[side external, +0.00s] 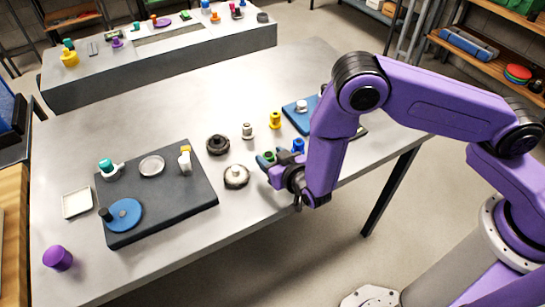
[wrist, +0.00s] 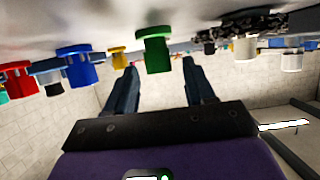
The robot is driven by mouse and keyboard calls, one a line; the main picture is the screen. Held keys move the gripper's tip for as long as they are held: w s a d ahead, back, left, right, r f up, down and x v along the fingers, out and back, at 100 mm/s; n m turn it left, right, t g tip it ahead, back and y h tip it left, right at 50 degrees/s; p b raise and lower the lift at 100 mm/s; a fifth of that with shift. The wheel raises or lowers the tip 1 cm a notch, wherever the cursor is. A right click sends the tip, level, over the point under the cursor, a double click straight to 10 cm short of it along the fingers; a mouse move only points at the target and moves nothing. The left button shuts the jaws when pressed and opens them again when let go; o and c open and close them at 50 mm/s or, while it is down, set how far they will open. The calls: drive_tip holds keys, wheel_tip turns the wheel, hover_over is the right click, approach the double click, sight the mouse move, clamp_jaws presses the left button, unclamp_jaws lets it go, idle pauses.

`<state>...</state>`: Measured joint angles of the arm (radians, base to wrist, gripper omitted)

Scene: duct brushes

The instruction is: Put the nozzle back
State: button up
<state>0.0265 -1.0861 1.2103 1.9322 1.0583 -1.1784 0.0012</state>
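I cannot tell for certain which piece is the nozzle. A green flanged piece (wrist: 154,52) shows between and beyond my fingertips in the wrist view; it also shows beside the fingers in the side view (side external: 268,156). My gripper (wrist: 160,68) is open, its two dark fingers apart with no visible contact with the green piece. A yellow piece (side external: 275,120) stands further back.
A dark board (side external: 185,205) at left holds a teal-topped piece (side external: 107,167), a metal dish (side external: 151,165), a yellow-and-white piece (side external: 185,160) and a blue disc (side external: 124,216). Round brushes (side external: 217,145) (side external: 236,177) lie between. A white tray (side external: 77,203) and purple cup (side external: 58,258) are left.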

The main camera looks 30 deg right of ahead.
drive_tip(key=shift+r, duration=0.2)
drive_tip(key=v, duration=1.2)
drive_tip(key=s+r+n+g+y, duration=0.55)
drive_tip(key=s+r+g, duration=0.35)
drive_tip(key=s+g, duration=0.2)
drive_tip(key=s+d+r+n+g+h, duration=0.1)
drive_tip(key=s+d+r+n+h, duration=0.1)
drive_tip(key=d, duration=0.8)
drive_tip(key=s+d+r+n+g+h, duration=0.1)
drive_tip(key=s+d+r+n+h, duration=0.2)
drive_tip(key=d, duration=0.8)
drive_tip(key=s+r+n, duration=0.2)
drive_tip(key=s+r, duration=0.1)
drive_tip(key=shift+d, duration=0.15)
drive_tip(key=shift+s, duration=0.15)
